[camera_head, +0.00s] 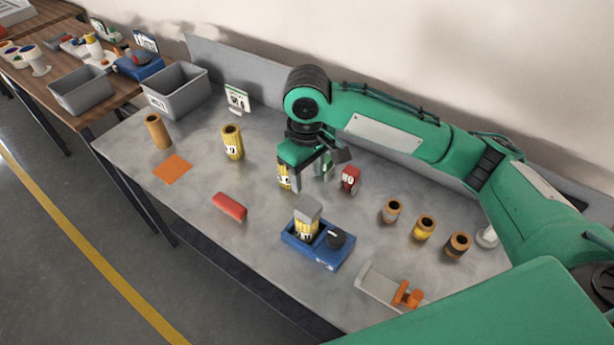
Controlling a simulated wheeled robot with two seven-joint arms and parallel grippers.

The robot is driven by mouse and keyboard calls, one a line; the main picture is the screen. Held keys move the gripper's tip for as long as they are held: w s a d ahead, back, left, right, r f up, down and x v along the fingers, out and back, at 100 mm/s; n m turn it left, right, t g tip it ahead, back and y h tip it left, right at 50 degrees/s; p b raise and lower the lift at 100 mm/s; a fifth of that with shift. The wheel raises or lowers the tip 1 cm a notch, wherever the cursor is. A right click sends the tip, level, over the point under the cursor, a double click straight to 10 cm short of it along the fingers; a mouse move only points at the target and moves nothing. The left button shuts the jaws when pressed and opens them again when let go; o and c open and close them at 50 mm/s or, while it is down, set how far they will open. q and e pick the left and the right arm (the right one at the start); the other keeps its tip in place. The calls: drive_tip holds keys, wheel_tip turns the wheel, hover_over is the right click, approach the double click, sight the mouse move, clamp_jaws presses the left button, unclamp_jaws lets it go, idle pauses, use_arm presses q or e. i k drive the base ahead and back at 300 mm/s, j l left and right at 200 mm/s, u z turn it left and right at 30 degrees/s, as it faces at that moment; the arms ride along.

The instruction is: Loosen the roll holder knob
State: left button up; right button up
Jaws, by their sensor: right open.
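The roll holder is most likely the blue base (305,250) on the grey table, near its front edge. A black round knob (336,238) sits at the right of the base. My right gripper (307,183) is open and points down, above and behind the holder, apart from the knob. A yellow labelled roll (284,180) shows by its left finger; whether they touch I cannot tell. My left gripper is out of view.
A red labelled object (349,179) stands right of the gripper. Several small rolls (424,228) stand on the right. A red block (230,206) lies left of the holder. An orange-handled tool (405,294) lies in front right. Grey bins (176,92) stand at the back left.

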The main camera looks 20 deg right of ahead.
sight(336, 239)
drive_tip(key=k+j, duration=0.2)
drive_tip(key=k, duration=0.3)
drive_tip(key=k+j, duration=0.2)
drive_tip(key=k, duration=0.25)
drive_tip(key=k+j, duration=0.2)
drive_tip(key=k, duration=0.3)
